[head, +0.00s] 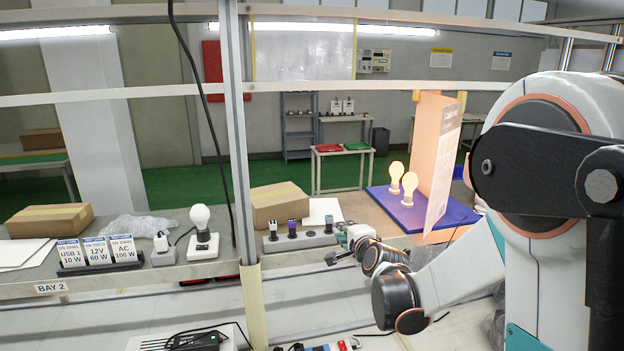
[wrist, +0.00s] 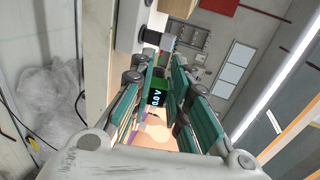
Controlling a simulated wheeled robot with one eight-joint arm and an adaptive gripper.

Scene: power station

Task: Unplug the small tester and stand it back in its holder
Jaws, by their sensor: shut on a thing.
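The strip also shows in the wrist view (wrist: 128,25). I cannot make out the tester's holder for sure.
An upright post (head: 240,150) and a hanging cable (head: 200,100) stand before the bench. Right are lit bulbs (head: 409,188) and an orange-lit panel (head: 437,160).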

